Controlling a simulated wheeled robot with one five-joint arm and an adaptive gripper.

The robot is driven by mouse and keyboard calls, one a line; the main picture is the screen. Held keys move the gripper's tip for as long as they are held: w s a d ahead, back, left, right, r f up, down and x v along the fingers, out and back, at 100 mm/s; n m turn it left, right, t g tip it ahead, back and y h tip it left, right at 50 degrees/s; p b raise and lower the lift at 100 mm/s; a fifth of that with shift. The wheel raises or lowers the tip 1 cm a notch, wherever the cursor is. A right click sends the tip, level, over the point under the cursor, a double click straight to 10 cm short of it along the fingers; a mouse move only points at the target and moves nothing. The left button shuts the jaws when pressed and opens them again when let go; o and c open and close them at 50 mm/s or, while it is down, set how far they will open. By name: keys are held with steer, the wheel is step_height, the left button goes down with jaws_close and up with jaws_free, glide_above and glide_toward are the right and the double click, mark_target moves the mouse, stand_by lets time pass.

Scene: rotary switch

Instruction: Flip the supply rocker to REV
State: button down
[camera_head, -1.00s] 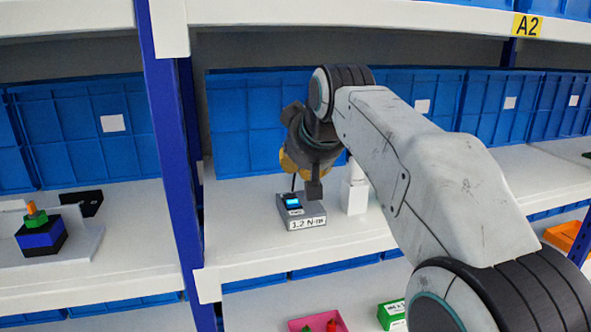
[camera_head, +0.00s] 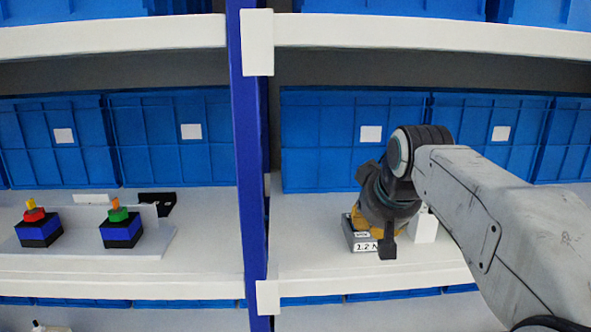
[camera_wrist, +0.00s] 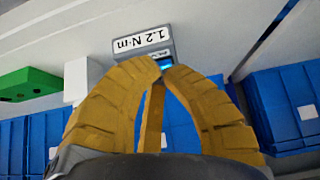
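A grey switch box (camera_head: 352,241) with a "1.2 N·m" label sits on the white shelf, mostly hidden behind my gripper in the head view. In the wrist view the box (camera_wrist: 150,38) is at the top middle, its label upside down. A small strip of the blue rocker (camera_wrist: 166,61) shows right at my fingertips; its position and markings cannot be read. My gripper (camera_wrist: 163,67) has yellow fingers whose tips come together, with nothing seen held. It also shows from outside in the head view (camera_head: 358,222). I cannot tell whether the tips touch the rocker.
A white block (camera_head: 424,229) stands close right of the box. A blue upright post (camera_head: 250,150) is to its left. Blue bins (camera_head: 350,130) line the back. Red (camera_head: 36,216) and green (camera_head: 117,215) push-buttons stand on a shelf left of the post. An upper shelf (camera_head: 430,38) runs above.

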steer(key=s+f+g, duration=0.6)
steer(key=s+f, duration=1.5)
steer(key=s, duration=0.5)
step_height(320, 180, up, 15)
steer(key=t+p, duration=0.1)
steer(key=p, duration=1.1)
steer(key=shift+s+r+t+p, duration=0.15)
steer(key=shift+s+t+p, duration=0.15)
steer(key=shift+t, duration=0.1)
